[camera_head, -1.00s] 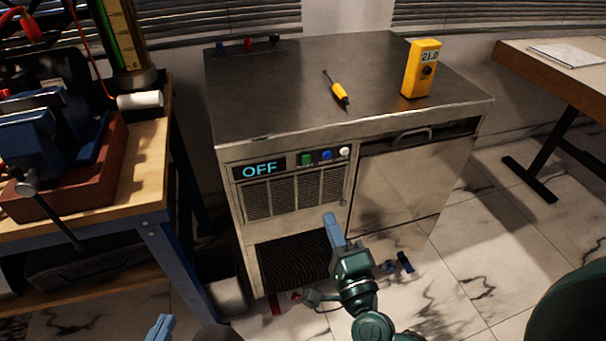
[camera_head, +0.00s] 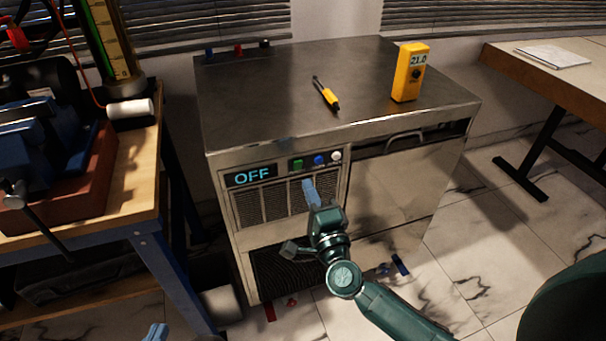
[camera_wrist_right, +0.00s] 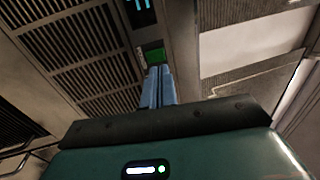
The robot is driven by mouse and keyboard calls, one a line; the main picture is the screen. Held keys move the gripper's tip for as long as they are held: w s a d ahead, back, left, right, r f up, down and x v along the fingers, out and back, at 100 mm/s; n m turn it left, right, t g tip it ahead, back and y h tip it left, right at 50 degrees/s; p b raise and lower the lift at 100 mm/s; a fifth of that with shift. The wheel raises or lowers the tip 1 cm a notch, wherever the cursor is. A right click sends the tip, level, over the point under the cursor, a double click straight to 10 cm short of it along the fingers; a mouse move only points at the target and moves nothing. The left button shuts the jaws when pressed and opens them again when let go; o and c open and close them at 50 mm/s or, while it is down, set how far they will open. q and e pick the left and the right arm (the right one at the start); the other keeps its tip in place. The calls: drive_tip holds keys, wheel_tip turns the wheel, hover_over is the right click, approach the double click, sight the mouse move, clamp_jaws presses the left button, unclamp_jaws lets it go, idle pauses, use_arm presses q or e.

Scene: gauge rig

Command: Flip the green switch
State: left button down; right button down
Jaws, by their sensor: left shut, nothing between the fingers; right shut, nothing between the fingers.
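The green switch (camera_head: 297,164) is on the front panel of the steel machine (camera_head: 400,200), right of a display (camera_head: 251,175) that reads OFF. In the right wrist view the green switch (camera_wrist_right: 155,56) shows just beyond my fingertips. My right gripper (camera_head: 308,181) is shut and empty, its blue fingers pointing at the panel just below the switch. In the right wrist view its fingertips (camera_wrist_right: 158,70) are together; I cannot tell whether they touch the switch. My left gripper (camera_head: 157,332) is shut at the bottom edge, away from the machine.
A blue button (camera_head: 319,160) and a white button (camera_head: 336,156) sit right of the green switch. A yellow meter (camera_head: 410,72) and a yellow-handled tool (camera_head: 326,94) are on the machine top. A workbench (camera_head: 143,190) stands left.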

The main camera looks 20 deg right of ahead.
sight(299, 164)
use_arm(q)
drive_tip(key=shift+f, duration=0.2)
use_arm(e)
drive_tip(key=shift+w+r, duration=0.25)
drive_tip(key=shift+w, duration=0.9)
drive_tip(key=shift+w+r, duration=0.2)
drive_tip(key=shift+w, duration=0.9)
